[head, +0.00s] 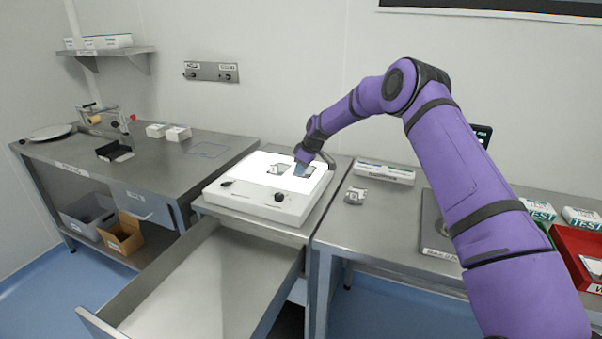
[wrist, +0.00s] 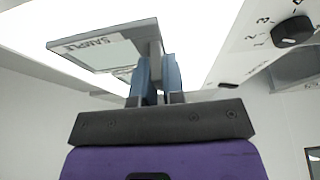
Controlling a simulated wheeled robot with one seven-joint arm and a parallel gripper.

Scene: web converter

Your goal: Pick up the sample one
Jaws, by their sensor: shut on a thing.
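The white light box (head: 250,203) stands on the middle bench with its top lit. In the wrist view, my gripper (wrist: 158,68) has its two blue fingers closed on the edge piece of a flat, grey-framed sample (wrist: 112,55). Its label reads "SAMPLE"; the number is not legible. In the head view, my gripper (head: 302,163) is over the right part of the lit top, and the held sample is small and partly hidden there. I cannot tell whether it touches the lit surface. A second small framed piece (head: 278,169) lies on the lit top, left of my gripper.
An open drawer (head: 205,285) juts out below the light box. A small grey piece (head: 355,195) and a white box (head: 385,173) are on the right bench. A red tray (head: 570,246) is at far right. The left bench (head: 150,165) has free room.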

